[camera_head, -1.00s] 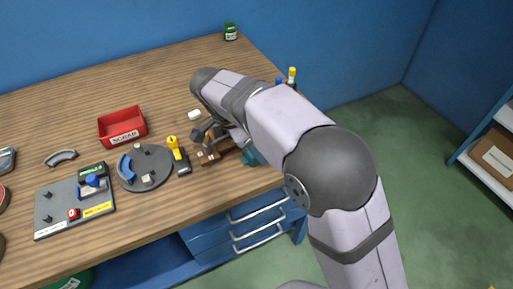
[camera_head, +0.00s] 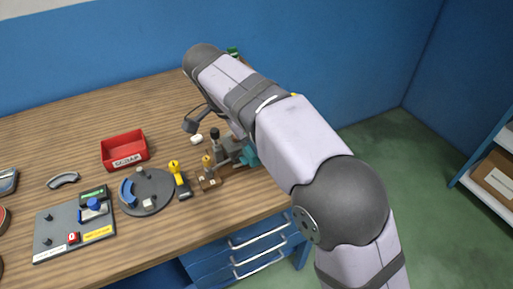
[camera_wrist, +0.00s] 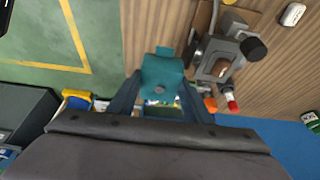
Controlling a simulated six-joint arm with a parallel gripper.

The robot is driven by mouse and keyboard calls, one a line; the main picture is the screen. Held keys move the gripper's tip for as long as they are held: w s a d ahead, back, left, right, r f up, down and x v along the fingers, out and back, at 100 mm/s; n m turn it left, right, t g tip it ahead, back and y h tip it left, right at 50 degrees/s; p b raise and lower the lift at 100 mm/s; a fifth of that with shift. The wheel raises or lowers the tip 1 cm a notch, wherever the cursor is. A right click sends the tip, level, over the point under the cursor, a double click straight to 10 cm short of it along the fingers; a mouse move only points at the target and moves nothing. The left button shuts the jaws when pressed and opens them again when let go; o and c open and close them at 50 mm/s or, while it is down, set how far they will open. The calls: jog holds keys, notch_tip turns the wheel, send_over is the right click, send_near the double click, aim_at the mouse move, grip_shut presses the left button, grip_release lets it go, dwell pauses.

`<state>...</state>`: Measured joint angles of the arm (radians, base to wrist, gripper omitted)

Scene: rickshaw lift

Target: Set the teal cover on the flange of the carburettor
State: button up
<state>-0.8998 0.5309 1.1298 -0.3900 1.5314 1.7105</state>
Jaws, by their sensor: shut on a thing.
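My gripper (camera_wrist: 161,88) is shut on the teal cover (camera_wrist: 162,72), with one dark finger at each side of it. The cover has a tab on its upper edge and a grey round spot near its middle. The grey carburettor (camera_wrist: 214,58) is just right of the cover in the wrist view. It has a dark knob and a squarish top face that I take for the flange. In the head view the carburettor (camera_head: 229,151) stands near the table's right end, with the teal cover (camera_head: 249,155) at its right. My arm hides the gripper there.
A round grey fixture (camera_head: 147,193), a yellow-handled tool (camera_head: 175,168) and a red scrap tray (camera_head: 125,151) are left of the carburettor. A grey board (camera_head: 60,243) lies further left. A small white piece (camera_head: 196,139) lies behind the carburettor. The table's right edge is close.

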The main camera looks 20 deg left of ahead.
jog(key=shift+w+a+r+p, duration=0.3)
jog(key=shift+r+p, duration=0.2)
jog(key=shift+p, duration=0.3)
jog(key=w+a+r+p, duration=0.1)
jog(key=w+a+p, duration=0.1)
jog(key=p, duration=0.5)
jog(key=w+a+r+p, duration=0.1)
jog(key=w+a+p, duration=0.1)
jog(key=p, duration=0.6)
jog(key=w+a+r+p, duration=0.1)
jog(key=w+a+p, duration=0.1)
jog(key=p, duration=0.5)
jog(key=shift+a+r+p, duration=0.3)
jog(key=shift+a+p, duration=0.1)
jog(key=shift+a, duration=0.35)
jog(key=shift+p, duration=0.3)
jog(key=shift+w+a+f+p, duration=0.1)
jog(key=shift+a+f+p, duration=0.1)
jog(key=shift+p, duration=0.15)
jog(key=shift+f, duration=0.2)
jog(key=shift+d+f+b, duration=0.1)
jog(key=shift+f+b, duration=1)
jog(key=shift+f, duration=0.85)
jog(key=shift+f+b, duration=0.85)
jog(key=shift+f, duration=0.25)
